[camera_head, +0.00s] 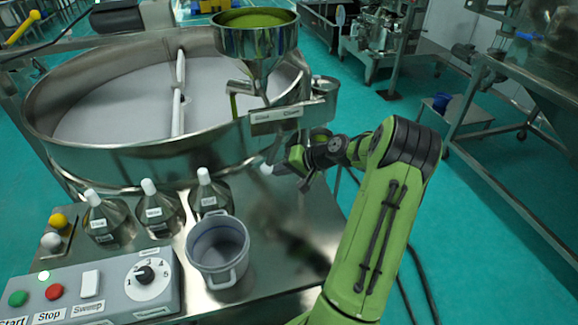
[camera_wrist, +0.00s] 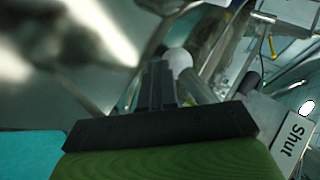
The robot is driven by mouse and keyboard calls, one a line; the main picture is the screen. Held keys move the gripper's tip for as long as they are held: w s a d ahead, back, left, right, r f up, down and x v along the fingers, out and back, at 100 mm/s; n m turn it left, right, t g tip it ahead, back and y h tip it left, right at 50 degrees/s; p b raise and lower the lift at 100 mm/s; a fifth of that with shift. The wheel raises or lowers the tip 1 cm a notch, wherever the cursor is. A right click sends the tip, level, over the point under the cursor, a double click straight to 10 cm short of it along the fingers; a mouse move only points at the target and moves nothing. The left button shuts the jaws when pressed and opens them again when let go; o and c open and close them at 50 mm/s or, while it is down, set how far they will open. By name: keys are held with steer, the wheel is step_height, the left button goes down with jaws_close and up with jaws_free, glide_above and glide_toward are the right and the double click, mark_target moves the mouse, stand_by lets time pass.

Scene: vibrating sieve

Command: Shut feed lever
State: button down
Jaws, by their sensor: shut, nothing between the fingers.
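The feed hopper (camera_head: 256,40) is a steel funnel full of green material, mounted over the sieve's right rim. A plate below it carries a left label, apparently "Shut" (camera_head: 262,117), and a right label (camera_head: 291,112) too small to read surely. In the wrist view the "Shut" label (camera_wrist: 291,137) reads clearly at right. A white knob (camera_head: 266,168), apparently the feed lever's end, shows below the plate. It also shows in the wrist view (camera_wrist: 178,62), just beyond the fingertips. My gripper (camera_head: 283,165) is shut and empty close beside it; contact is unclear.
The round sieve pan (camera_head: 100,155) fills the back left. Several steel bottles with white caps (camera_head: 150,210) and a grey bucket (camera_head: 218,245) stand on the steel table. A control box (camera_head: 95,290) is at front left. Another steel machine (camera_head: 520,90) stands at right.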

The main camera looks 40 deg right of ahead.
steer(key=shift+w+a+r+m+t+y, duration=0.1)
steer(key=shift+w+a+m+t+y, duration=0.15)
steer(key=shift+a+t+y, duration=0.2)
steer(key=shift+w+a+r+m+t+y, duration=0.1)
steer(key=shift+w+a+m+t+y, duration=0.05)
steer(key=shift+w+a+t+y, duration=0.3)
steer(key=shift+w+a+r+m+t+y, duration=0.2)
steer(key=shift+a+t+y, duration=0.1)
steer(key=shift+a, duration=0.15)
steer(key=shift+w+a+r+m+t+y, duration=0.1)
steer(key=shift+a+r+m+t+y, duration=0.15)
steer(key=shift+a, duration=0.2)
